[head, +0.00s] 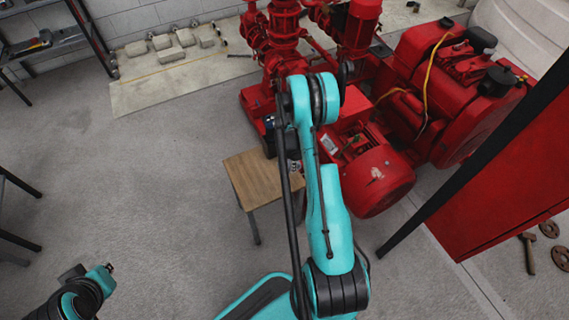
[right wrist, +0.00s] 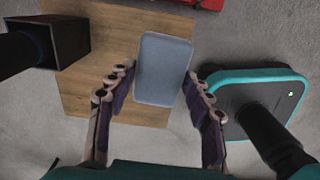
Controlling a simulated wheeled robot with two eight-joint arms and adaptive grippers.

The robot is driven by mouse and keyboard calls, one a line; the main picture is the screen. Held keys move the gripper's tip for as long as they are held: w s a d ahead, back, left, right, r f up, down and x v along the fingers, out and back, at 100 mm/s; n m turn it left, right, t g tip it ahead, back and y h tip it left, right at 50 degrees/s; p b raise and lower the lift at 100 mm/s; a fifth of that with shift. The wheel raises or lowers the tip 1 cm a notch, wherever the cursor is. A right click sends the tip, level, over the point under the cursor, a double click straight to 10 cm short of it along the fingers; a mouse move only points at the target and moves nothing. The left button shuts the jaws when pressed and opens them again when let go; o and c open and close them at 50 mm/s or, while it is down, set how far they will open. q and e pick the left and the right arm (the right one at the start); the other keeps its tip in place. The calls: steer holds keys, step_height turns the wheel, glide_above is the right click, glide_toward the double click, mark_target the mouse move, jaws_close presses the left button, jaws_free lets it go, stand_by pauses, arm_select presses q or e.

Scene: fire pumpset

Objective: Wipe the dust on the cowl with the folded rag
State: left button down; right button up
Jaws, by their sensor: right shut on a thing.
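The folded rag (right wrist: 165,68) is a blue-grey rounded rectangle in the right wrist view. My right gripper (right wrist: 163,88) is shut on it, with a finger along each side. It is over the wooden top. In the head view my right arm largely hides this gripper. The cowl (head: 385,187) is the rounded red end of the motor, right of my right arm. A small pale patch (head: 376,173), perhaps dust, shows on its face. My left arm is at the bottom left, and its gripper (head: 75,273) is too unclear to judge.
A small wooden table (head: 252,180) stands left of the pumpset. Red pumps and pipes (head: 283,40) and a large red engine (head: 460,90) stand behind and right of the cowl. A red panel (head: 500,190) with a dark edge is at the right.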

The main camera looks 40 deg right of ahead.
steer(key=s+d+r+m+h+b, duration=0.15)
steer(key=s+d+m, duration=0.25)
steer(key=s+d, duration=0.8)
steer(key=s+d+f+m+h+b, duration=0.15)
steer(key=s+d+m, duration=0.25)
steer(key=s+d, duration=0.75)
steer(key=shift+g+h, duration=0.3)
steer(key=shift+g, duration=0.2)
steer(key=shift+w+d+f+b, duration=0.45)
steer(key=shift+d+f, duration=0.25)
steer(key=shift+d, duration=0.25)
steer(key=shift+w+d+f+b, duration=0.45)
steer(key=shift+d+f, duration=0.25)
steer(key=shift+d, duration=0.2)
steer(key=shift+w+d+f+b, duration=0.45)
steer(key=shift+d+f, duration=0.25)
steer(key=shift+d, duration=0.25)
steer(key=shift+d+f, duration=0.1)
steer(key=shift+f, duration=0.05)
steer(key=shift+x, duration=1.05)
